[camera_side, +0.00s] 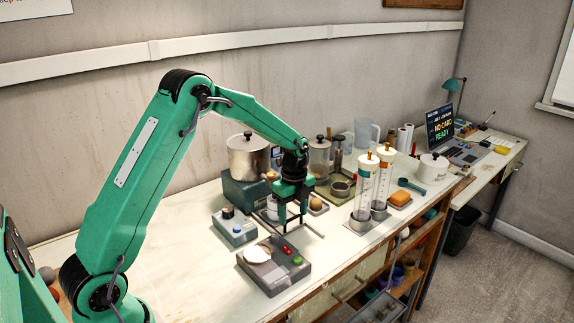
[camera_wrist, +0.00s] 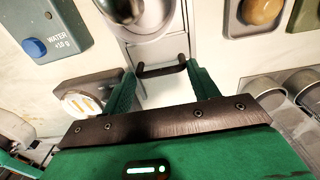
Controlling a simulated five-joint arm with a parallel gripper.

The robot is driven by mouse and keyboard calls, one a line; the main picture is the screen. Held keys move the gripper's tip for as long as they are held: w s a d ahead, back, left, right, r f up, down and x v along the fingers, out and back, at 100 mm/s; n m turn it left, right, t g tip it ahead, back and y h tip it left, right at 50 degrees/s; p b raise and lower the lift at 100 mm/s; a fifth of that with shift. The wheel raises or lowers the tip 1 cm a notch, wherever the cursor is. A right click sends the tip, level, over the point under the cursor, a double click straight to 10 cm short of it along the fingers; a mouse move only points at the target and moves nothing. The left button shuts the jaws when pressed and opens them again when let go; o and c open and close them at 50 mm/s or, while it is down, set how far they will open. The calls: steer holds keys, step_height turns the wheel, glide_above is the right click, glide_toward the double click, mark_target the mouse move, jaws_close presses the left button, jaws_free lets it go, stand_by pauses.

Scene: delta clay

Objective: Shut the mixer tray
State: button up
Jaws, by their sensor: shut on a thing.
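The mixer tray (camera_wrist: 153,55) is a grey metal slab at the top of the wrist view. A round metal cup (camera_wrist: 138,14) sits on it. A dark bar handle (camera_wrist: 162,70) is on the tray's near edge. My gripper (camera_wrist: 161,72) has its green fingers at the two ends of this handle and is shut on it. In the side view my gripper (camera_side: 291,218) points down at the bench, in front of the large metal pot (camera_side: 247,157). There it hides most of the tray and handle, so how far the tray stands out cannot be told.
A water box (camera_side: 234,228) with a blue button stands left of my gripper. A grey console (camera_side: 273,270) with coloured buttons stands in front. Two clear cylinders (camera_side: 362,190) stand to the right, close by. A tan lump (camera_wrist: 262,10) sits in a grey holder beside the tray.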

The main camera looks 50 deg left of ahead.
steer(key=shift+w+a+r, duration=0.1)
steer(key=shift+w+a, duration=0.15)
steer(key=o, duration=1.1)
steer(key=shift+o, duration=0.2)
steer(key=shift+s, duration=0.1)
step_height(320, 180, up, 8)
